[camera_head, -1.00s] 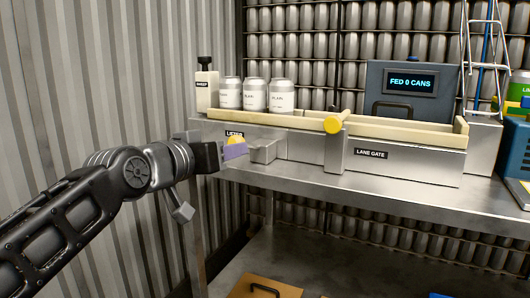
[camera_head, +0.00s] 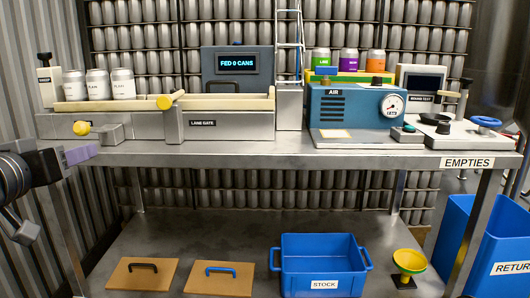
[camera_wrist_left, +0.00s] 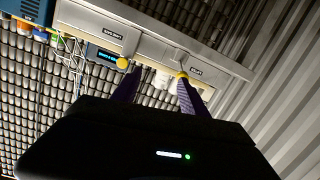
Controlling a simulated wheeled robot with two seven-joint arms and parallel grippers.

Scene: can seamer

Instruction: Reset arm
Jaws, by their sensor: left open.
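My left gripper (camera_head: 80,154) is at the left edge of the head view, in front of the bench's left end, with one purple fingertip showing clearly. In the left wrist view its two purple fingers (camera_wrist_left: 157,92) stand apart with nothing held between them. The yellow lifter knob (camera_head: 82,128) is just beyond the fingertips; in the wrist view it shows near the right finger (camera_wrist_left: 182,75). I cannot tell whether they touch. My right gripper is not in view.
Three white cans (camera_head: 98,84) stand in the lane behind the yellow lane gate knob (camera_head: 165,102). The blue AIR unit (camera_head: 355,107) and gauge are right of it. Below are two brown lids (camera_head: 142,274), a blue STOCK bin (camera_head: 322,252) and a yellow funnel-like stand (camera_head: 409,262). The bench front is clear.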

